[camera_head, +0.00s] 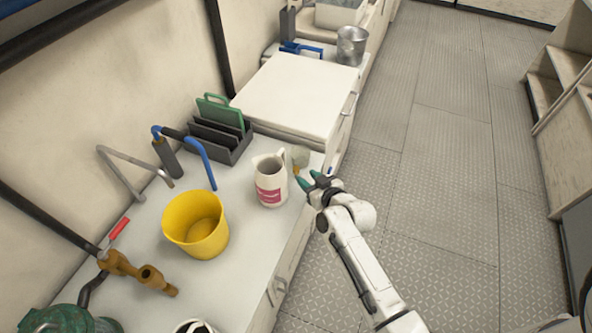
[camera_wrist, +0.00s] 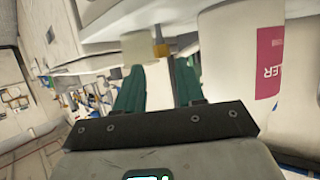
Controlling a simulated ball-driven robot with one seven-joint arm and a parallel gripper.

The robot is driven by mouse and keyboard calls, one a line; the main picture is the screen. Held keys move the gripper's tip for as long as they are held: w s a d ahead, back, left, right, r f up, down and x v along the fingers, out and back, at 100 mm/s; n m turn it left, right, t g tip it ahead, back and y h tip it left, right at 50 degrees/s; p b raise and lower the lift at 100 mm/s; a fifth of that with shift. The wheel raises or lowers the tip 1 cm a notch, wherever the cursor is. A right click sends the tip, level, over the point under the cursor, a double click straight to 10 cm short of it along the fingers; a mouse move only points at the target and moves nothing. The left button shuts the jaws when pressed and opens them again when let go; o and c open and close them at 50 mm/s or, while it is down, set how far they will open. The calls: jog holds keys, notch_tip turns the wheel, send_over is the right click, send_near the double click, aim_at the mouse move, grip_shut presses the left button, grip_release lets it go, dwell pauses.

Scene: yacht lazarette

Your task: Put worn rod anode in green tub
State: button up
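A pale, stubby cylinder with a small brass end, which looks like the worn rod anode (camera_head: 301,156), stands at the counter's right edge, just behind the white jug. It also shows in the wrist view (camera_wrist: 139,48), beyond my fingertips. My gripper (camera_head: 306,177) is beside the counter edge, close in front of the anode. Its two green fingers (camera_wrist: 158,68) are apart with nothing between them. I cannot make out a green tub in either view.
The white jug (camera_head: 270,182) with a pink label stands close left of my gripper. A yellow bucket (camera_head: 196,224), brass fitting (camera_head: 138,271) and dark rack (camera_head: 219,139) share the counter. A raised white lid (camera_head: 296,96) lies behind. The floor at right is clear.

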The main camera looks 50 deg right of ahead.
aim_at(298, 171)
jog(key=shift+p+x, duration=0.6)
jog(key=shift+x, duration=2.1)
jog(key=shift+a, duration=0.15)
jog(key=shift+c, duration=0.4)
grip_shut()
